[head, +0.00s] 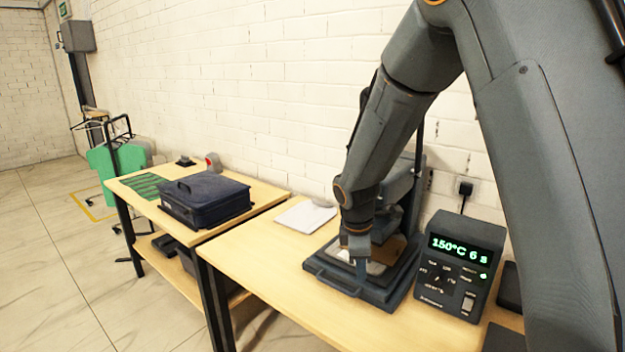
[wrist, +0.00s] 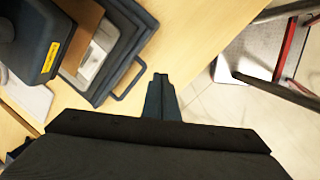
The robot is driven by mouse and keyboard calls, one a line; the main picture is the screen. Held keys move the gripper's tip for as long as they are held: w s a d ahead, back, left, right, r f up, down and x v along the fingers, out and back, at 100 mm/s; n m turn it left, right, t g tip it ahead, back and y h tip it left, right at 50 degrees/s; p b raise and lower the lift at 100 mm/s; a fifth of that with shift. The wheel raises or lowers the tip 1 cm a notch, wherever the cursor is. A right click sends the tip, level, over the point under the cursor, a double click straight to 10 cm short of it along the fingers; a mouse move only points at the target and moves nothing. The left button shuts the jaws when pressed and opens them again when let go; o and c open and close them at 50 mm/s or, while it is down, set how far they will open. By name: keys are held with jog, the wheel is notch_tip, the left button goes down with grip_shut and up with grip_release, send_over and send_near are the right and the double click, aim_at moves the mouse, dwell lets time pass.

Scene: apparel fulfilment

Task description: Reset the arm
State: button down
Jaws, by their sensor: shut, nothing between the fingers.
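My gripper (head: 361,272) points down over the front part of a dark heat press (head: 345,283) on the right-hand wooden table. In the wrist view my gripper (wrist: 161,82) is shut with its fingers together and nothing between them. The wrist view shows the press (wrist: 133,45) with its front handle to the left of the fingers. A pale piece lies on the press bed, partly hidden by my arm in the head view. My arm reaches down from the upper right, bent at the elbow.
A control box (head: 459,266) reading 150°C 6 s stands right of the press. A white folded item (head: 305,216) lies left of it. The left table holds a dark blue bag (head: 205,198) and a green mat (head: 146,186). A green garment (head: 115,160) hangs beyond.

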jog(key=s+d+m+b, duration=0.2)
jog(key=s+d+m, duration=0.1)
jog(key=s+m, duration=0.5)
jog(key=s+d+f+m+y+b, duration=0.1)
jog(key=s+d+m, duration=0.3)
jog(key=s+m, duration=0.4)
jog(key=s+b, duration=0.1)
jog(key=s, duration=0.3)
jog(key=shift+m+g+y, duration=0.3)
jog(key=shift+f, duration=0.1)
